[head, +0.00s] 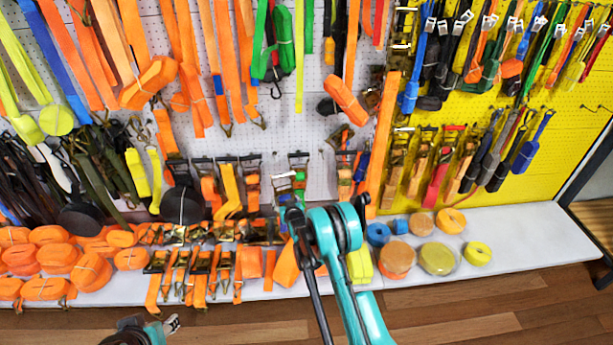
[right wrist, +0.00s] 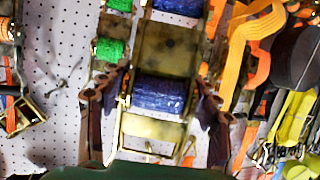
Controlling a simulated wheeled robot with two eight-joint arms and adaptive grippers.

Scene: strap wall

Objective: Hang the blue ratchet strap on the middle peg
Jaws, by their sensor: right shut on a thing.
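The blue ratchet strap (right wrist: 160,92) has a brass-coloured buckle frame with blue webbing wound in it. In the right wrist view it fills the middle, between the fingers of my right gripper (right wrist: 155,103), which is shut on it. In the head view my right gripper (head: 296,212) is in front of the lower pegboard, and the arm hides much of what is behind it. A bare peg (right wrist: 63,82) sticks out of the white pegboard beside the strap in the right wrist view. My left gripper (head: 150,332) shows partly at the bottom edge; its jaws are unclear.
A green-webbed ratchet (right wrist: 110,50) is close to the held strap. A yellow strap (head: 230,185) and a black roll (head: 183,206) hang to the left. Orange rolls (head: 48,258) and several ratchets crowd the shelf (head: 530,240). The shelf's right end is clear.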

